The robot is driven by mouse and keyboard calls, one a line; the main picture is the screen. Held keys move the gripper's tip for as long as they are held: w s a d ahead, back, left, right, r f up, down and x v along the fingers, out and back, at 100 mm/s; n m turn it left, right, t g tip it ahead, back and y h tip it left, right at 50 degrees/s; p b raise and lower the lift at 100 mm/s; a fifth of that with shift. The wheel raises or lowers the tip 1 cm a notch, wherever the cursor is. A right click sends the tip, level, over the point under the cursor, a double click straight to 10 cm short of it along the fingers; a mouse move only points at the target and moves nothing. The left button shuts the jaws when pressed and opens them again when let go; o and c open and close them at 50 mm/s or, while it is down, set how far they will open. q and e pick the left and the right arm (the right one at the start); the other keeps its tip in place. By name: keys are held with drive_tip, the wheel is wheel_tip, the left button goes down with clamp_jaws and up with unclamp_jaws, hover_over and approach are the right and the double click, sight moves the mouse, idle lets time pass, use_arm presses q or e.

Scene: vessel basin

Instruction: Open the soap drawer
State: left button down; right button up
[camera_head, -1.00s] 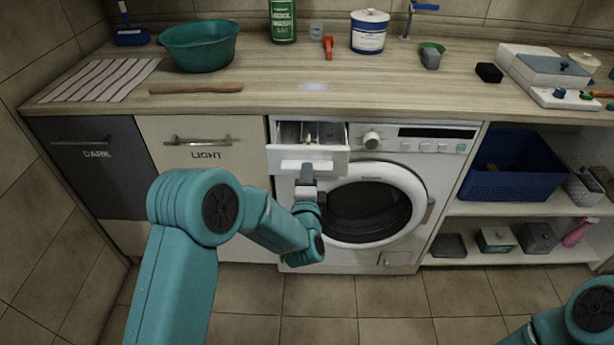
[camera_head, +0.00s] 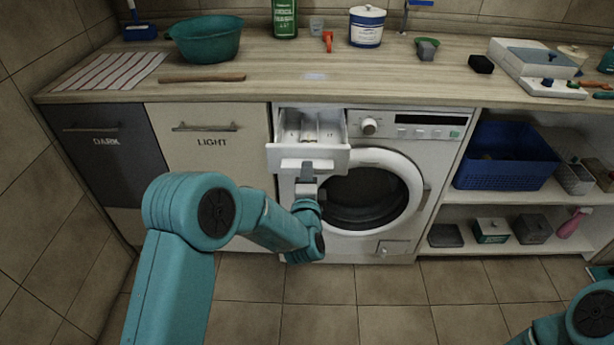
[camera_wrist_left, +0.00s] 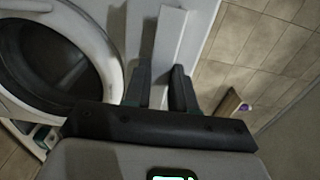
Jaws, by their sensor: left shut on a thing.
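The white soap drawer (camera_head: 309,157) of the washing machine (camera_head: 408,170) is pulled out at the machine's upper left, and its inner compartments show from above. My left gripper (camera_head: 306,173) is at the front of the drawer, shut on its handle. In the left wrist view, the two dark fingers (camera_wrist_left: 160,88) stand on either side of a white strip (camera_wrist_left: 168,45), which is the drawer's handle or front. The exact contact is partly hidden. My right gripper is out of view; only part of my right arm shows at the lower right.
The round washer door (camera_head: 368,197) is closed, just right of my left gripper. The LIGHT cabinet (camera_head: 208,165) is left of the machine. A wooden counter (camera_head: 270,85) runs above. Open shelves with a blue basket (camera_head: 505,165) stand right. The tiled floor in front is clear.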

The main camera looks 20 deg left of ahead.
use_arm(q)
drive_tip(key=shift+f, duration=0.35)
drive_tip(key=c, duration=1)
unclamp_jaws()
drive_tip(key=shift+w, duration=0.2)
drive_tip(key=shift+r, duration=0.15)
drive_tip(key=v, duration=1.6)
drive_tip(key=shift+s, duration=0.2)
